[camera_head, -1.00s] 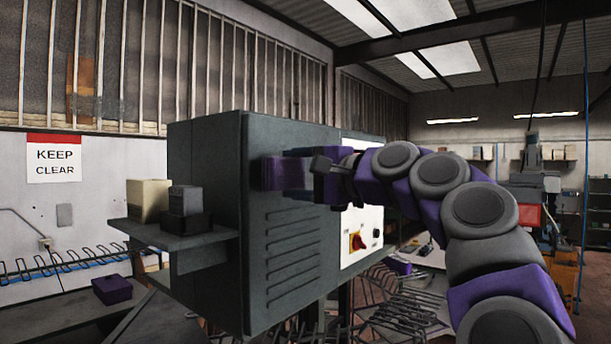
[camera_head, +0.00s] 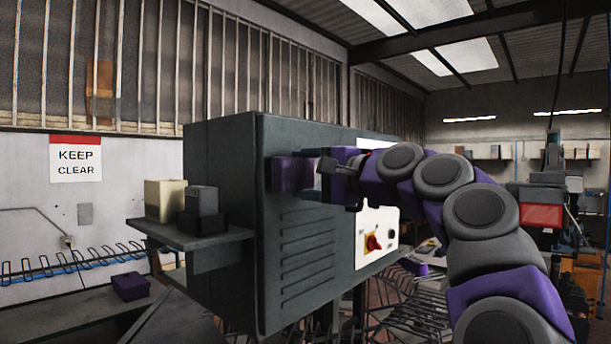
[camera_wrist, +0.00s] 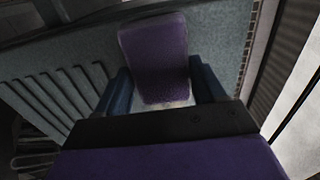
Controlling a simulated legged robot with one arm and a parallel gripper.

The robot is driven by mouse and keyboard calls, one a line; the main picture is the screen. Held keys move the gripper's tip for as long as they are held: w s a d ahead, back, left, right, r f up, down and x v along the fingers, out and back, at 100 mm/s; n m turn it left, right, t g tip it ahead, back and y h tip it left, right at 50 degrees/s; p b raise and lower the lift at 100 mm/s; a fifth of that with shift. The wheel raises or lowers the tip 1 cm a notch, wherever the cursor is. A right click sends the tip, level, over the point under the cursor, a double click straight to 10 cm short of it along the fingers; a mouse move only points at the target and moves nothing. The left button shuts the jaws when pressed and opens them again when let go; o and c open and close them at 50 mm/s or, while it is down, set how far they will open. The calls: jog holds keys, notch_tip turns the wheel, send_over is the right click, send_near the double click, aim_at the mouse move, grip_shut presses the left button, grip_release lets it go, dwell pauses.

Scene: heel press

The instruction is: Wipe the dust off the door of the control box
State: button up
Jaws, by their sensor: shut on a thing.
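The control box (camera_head: 222,150) is a dark grey cabinet. Its door (camera_head: 300,220) has a row of louvre slots low on it. My gripper (camera_head: 322,172) is at the upper part of the door, shut on a purple pad (camera_head: 290,174). The pad lies at the door's face above the slots; I cannot tell how firmly it touches. In the wrist view the pad (camera_wrist: 155,58) sits between the two dark blue fingers, with the grey door (camera_wrist: 60,65) behind it. A pale patch shows at the pad's lower edge. I cannot make out dust clearly.
A white panel with a red switch (camera_head: 374,242) is right of the door. A side shelf (camera_head: 190,236) holds a cream box (camera_head: 165,200) and dark boxes. A purple block (camera_head: 131,286) lies on the bench at left. Wire racks stand below right.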

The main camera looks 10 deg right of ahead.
jog(key=shift+w, duration=0.2)
jog(key=shift+w+a+p, duration=0.4)
jog(key=shift+w+p, duration=0.05)
dwell(0.4)
jog(key=shift+w+d+r+p, duration=0.2)
jog(key=shift+w+d+p, duration=0.5)
jog(key=shift+d+p, duration=0.3)
jog(key=shift+w+d+f+p, duration=0.1)
jog(key=shift+w+d+p, duration=0.3)
jog(key=shift+d, duration=0.3)
jog(key=w+d+p, duration=0.4)
jog(key=d, duration=0.2)
jog(key=shift+w+f+p, duration=0.15)
jog(key=shift+w+p, duration=0.25)
